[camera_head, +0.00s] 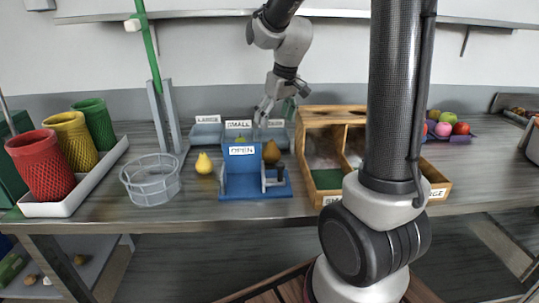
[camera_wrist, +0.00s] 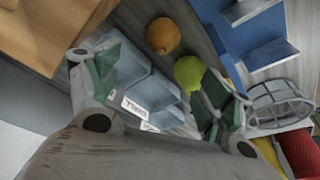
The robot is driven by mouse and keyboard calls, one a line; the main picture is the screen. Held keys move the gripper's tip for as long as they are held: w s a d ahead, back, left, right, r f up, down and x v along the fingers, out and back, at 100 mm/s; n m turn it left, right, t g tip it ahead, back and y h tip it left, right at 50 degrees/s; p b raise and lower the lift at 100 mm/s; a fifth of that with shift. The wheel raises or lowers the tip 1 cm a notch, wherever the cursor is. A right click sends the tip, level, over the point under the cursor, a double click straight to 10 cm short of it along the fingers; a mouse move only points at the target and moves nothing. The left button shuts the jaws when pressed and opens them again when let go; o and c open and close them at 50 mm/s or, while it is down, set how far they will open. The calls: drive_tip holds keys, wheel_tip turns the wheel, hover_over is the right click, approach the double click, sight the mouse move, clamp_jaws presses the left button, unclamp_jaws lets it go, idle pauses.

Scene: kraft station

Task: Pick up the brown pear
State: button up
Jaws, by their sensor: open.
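The brown pear (camera_head: 271,152) stands on the table just behind and right of the blue fixture marked OPEN (camera_head: 241,165). In the wrist view the brown pear (camera_wrist: 163,36) shows whole, beyond the fingertips. My gripper (camera_head: 268,110) is above the small bins at the back of the table, higher than the pear and apart from it. In the wrist view my gripper (camera_wrist: 160,76) has its two green-padded fingers spread wide, with nothing held between them. A yellow-green pear (camera_wrist: 188,72) lies close to the brown one, near the right finger.
Grey-blue bins (camera_head: 207,134) labelled LARGE and SMALL stand behind the fixture. A wooden divided box (camera_head: 322,116) is to the right. A yellow pear (camera_head: 203,163) and a wire basket (camera_head: 151,181) are to the left. Bare table lies in front of the basket.

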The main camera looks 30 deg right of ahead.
hover_over(271, 153)
drive_tip(key=d, duration=0.1)
drive_tip(key=f, duration=0.6)
drive_tip(key=shift+w+d+f, duration=0.15)
drive_tip(key=shift+d+f, duration=0.05)
drive_tip(key=shift+f, duration=0.2)
drive_tip(key=x, duration=0.7)
drive_tip(key=shift+c, duration=0.3)
drive_tip(key=c, duration=1.1)
